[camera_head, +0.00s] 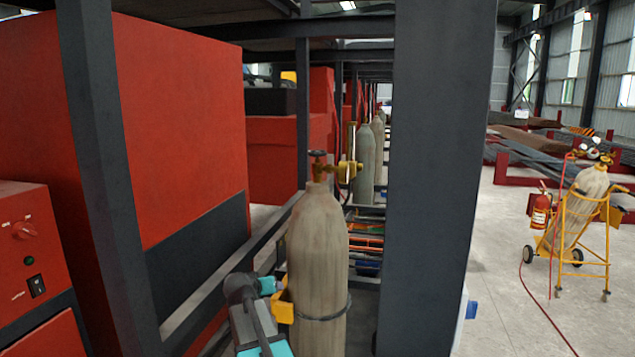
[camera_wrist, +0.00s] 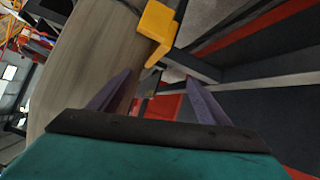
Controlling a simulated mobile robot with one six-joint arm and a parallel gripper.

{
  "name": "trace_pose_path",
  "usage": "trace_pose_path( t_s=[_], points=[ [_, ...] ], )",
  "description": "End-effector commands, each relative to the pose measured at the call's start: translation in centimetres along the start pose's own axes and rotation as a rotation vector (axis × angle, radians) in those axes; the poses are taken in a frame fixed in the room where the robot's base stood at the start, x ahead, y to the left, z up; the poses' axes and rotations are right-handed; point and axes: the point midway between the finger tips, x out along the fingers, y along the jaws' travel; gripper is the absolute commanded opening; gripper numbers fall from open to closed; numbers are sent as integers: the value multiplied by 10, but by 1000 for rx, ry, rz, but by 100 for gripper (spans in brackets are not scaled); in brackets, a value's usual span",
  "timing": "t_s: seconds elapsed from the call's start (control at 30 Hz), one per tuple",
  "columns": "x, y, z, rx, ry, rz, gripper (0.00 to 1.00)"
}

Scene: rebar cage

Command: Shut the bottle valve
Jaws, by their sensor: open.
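The gas bottle (camera_head: 318,262) stands upright in the middle of the head view, tan and worn, with a dark band low around it. Its brass valve (camera_head: 345,170) sits on top, with a small dark red handwheel (camera_head: 317,154). In the wrist view the bottle wall (camera_wrist: 88,65) fills much of the left side. My gripper (camera_wrist: 160,77) is open and empty, its two purple fingers apart, beside the bottle. In the head view my arm is low at the bottle's left, well below the valve; the fingers cannot be made out there. The handwheel cannot be made out in the wrist view.
A yellow bracket (camera_wrist: 157,32) is at the bottle's side, close ahead of my fingers. A dark steel post (camera_head: 432,180) stands right of the bottle. Red cabinets (camera_head: 180,130) line the left. More bottles (camera_head: 365,160) stand behind. A yellow cart (camera_head: 582,225) is at right.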

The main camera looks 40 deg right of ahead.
Motion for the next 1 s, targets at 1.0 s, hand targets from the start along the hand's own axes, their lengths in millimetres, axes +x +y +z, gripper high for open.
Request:
trace_pose_path(
  t_s=[1.0],
  points=[
    [-178, 208, -321, 261, 580, 183, 71]
  ],
)
